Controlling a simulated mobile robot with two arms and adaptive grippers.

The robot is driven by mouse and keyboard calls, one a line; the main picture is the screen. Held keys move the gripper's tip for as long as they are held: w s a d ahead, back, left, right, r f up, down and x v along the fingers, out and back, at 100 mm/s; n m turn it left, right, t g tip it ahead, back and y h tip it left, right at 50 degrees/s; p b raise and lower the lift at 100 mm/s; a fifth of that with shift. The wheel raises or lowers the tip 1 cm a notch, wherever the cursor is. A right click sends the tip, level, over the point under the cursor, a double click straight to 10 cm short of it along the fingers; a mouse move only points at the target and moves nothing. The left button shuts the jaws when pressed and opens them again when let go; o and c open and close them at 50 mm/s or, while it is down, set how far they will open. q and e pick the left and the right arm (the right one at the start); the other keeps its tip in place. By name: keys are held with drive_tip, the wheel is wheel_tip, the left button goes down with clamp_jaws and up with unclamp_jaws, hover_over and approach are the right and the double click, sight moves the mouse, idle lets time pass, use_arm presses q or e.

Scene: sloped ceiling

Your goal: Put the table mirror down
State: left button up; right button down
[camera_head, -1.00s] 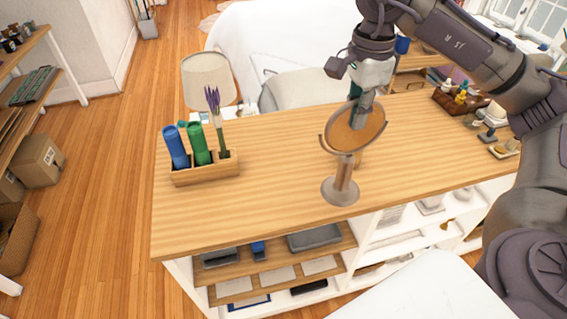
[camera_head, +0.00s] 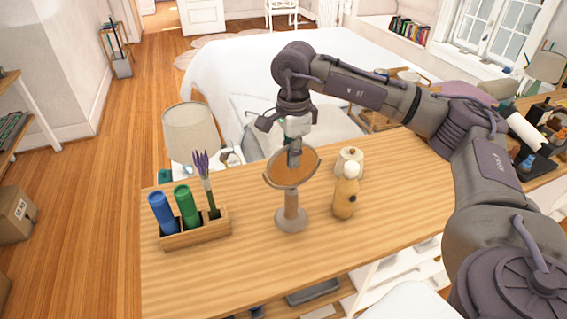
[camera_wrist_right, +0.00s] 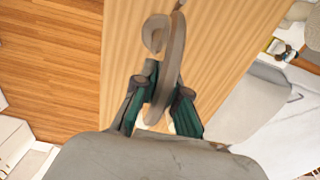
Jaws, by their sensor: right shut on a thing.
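The table mirror has a round tilted head (camera_head: 280,172) on a stem with a round grey base (camera_head: 291,220). It is upright over the wooden counter top (camera_head: 400,185), between the planter and a wooden bottle. I cannot tell if its base touches the wood. My right gripper (camera_head: 294,158) comes from above and is shut on the mirror's upper rim. In the right wrist view the mirror (camera_wrist_right: 176,65) shows nearly edge-on between the green-sided fingers (camera_wrist_right: 158,92), its base beyond. My left gripper is not in view.
A wooden planter (camera_head: 197,234) with blue and green cylinders and a lavender stem stands left of the mirror. The wooden bottle (camera_head: 344,196) and a pale-topped jar (camera_head: 349,158) stand close on the right. Bare counter lies in front. A lamp (camera_head: 193,130) and bed are behind.

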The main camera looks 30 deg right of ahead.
drive_tip(key=shift+w+a+f, duration=0.15)
drive_tip(key=shift+w+f, duration=0.15)
drive_tip(key=shift+w, duration=0.3)
drive_tip(key=shift+w+a+f, duration=0.15)
drive_tip(key=shift+w+f, duration=0.1)
drive_tip(key=shift+w, duration=0.3)
drive_tip(key=shift+w+f+p, duration=0.1)
drive_tip(key=shift+f+p, duration=0.4)
drive_tip(key=shift+p, duration=0.1)
wheel_tip(320, 180, down, 2)
drive_tip(key=shift+f+p, duration=0.2)
drive_tip(key=shift+p, duration=0.45)
drive_tip(key=shift+f, duration=0.6)
drive_tip(key=c, duration=1.2)
unclamp_jaws()
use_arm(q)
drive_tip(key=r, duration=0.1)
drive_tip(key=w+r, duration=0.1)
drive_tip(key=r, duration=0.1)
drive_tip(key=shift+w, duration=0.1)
